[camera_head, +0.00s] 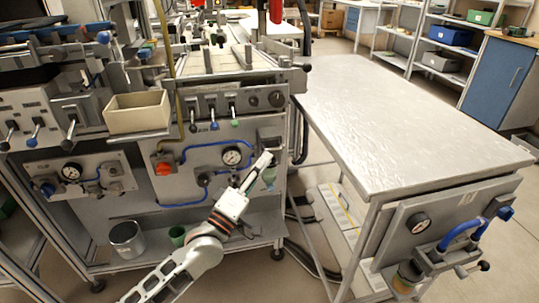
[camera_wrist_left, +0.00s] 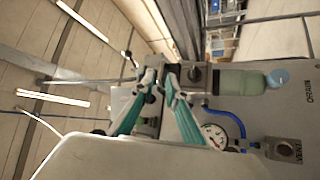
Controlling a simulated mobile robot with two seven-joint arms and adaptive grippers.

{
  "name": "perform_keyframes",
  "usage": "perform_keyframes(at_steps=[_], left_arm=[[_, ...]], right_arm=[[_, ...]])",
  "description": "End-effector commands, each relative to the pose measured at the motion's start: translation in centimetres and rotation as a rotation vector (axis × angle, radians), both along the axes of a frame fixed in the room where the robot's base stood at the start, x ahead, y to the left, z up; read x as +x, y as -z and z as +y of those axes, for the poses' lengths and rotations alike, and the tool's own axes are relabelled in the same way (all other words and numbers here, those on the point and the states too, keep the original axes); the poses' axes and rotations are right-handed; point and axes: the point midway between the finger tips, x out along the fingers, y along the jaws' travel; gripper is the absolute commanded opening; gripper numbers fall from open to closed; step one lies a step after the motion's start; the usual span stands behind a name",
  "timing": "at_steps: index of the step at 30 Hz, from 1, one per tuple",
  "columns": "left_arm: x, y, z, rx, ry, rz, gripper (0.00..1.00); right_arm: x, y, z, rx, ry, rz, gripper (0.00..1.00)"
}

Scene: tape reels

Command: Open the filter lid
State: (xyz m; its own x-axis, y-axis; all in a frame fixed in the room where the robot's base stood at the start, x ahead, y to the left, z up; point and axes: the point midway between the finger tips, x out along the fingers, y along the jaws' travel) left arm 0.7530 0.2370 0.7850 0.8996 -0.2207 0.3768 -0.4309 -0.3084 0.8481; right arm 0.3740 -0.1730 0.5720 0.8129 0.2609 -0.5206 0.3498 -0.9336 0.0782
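The filter is on the front panel of the left machine, with a grey head and a pale translucent bowl (camera_head: 269,179). In the left wrist view the bowl (camera_wrist_left: 240,82) lies sideways with a blue end cap (camera_wrist_left: 278,78). My left gripper (camera_head: 267,158) reaches up to the filter head in the head view. In the left wrist view its teal-sided fingers (camera_wrist_left: 161,80) lean together, with a narrow gap between the tips, close beside the head (camera_wrist_left: 195,78). Contact is unclear. The lid is not clearly distinguishable. My right gripper is not in view.
A pressure gauge (camera_head: 232,155) with blue hoses is left of the filter. A metal-topped cart (camera_head: 395,120) stands to the right, carrying another gauge. A beige bin (camera_head: 137,111) is on the machine's front ledge. A bucket (camera_head: 127,239) stands on the lower shelf.

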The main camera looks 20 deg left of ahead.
Motion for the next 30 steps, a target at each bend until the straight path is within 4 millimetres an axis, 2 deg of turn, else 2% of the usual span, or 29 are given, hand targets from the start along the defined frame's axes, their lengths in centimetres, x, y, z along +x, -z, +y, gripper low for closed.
perform_keyframes(at_steps=[3, 9, 19, 21, 30], left_arm=[[1.6, -0.4, -0.4, -0.001, 0.000, 0.002, 0.14], [3.2, -1.1, -0.8, 0.001, 0.000, 0.003, 0.14], [3.4, -1.3, -0.9, 0.002, 0.000, 0.003, 0.14], [3.4, -1.3, -0.9, 0.002, 0.000, 0.003, 0.00], [3.4, -1.5, -0.9, 0.009, 0.000, 0.005, 0.00]], right_arm=[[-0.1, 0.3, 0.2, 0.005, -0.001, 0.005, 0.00], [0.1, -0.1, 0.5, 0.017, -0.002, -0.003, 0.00], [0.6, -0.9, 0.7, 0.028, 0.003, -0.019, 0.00], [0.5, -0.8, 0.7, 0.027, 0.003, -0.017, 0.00], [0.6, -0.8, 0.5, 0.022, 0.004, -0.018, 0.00]])
